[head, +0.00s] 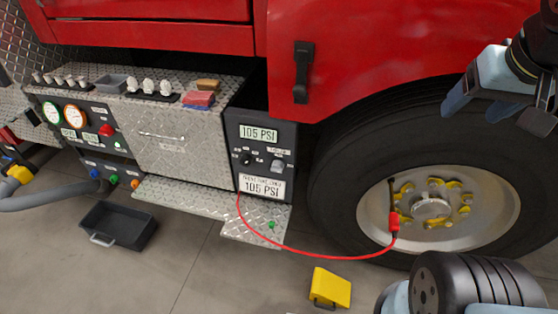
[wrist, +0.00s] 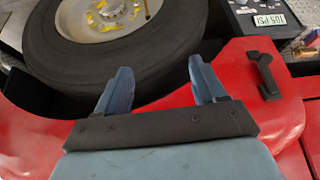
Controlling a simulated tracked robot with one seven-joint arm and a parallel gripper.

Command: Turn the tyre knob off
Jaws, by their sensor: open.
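The tyre panel (head: 262,150) is a dark box at the right end of the silver cabinet. Its upper display and lower plate both read 105 PSI. Between them are a black round knob (head: 245,158) and a grey control (head: 277,165); their small labels are unreadable, so I cannot tell the knob's setting. My gripper (head: 497,112) is open and empty at upper right, in front of the red body above the wheel, well right of the panel. In the wrist view its two fingers (wrist: 160,88) are apart, and part of the panel (wrist: 272,20) shows at top right.
A red hose (head: 310,252) runs from the panel's bottom to a red chuck (head: 394,221) at the wheel (head: 340,170). A black latch (head: 303,70) sticks out from the red body. A yellow chock (head: 330,288) and black tray (head: 118,230) lie on the floor. A diamond-plate step (head: 190,200) juts out.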

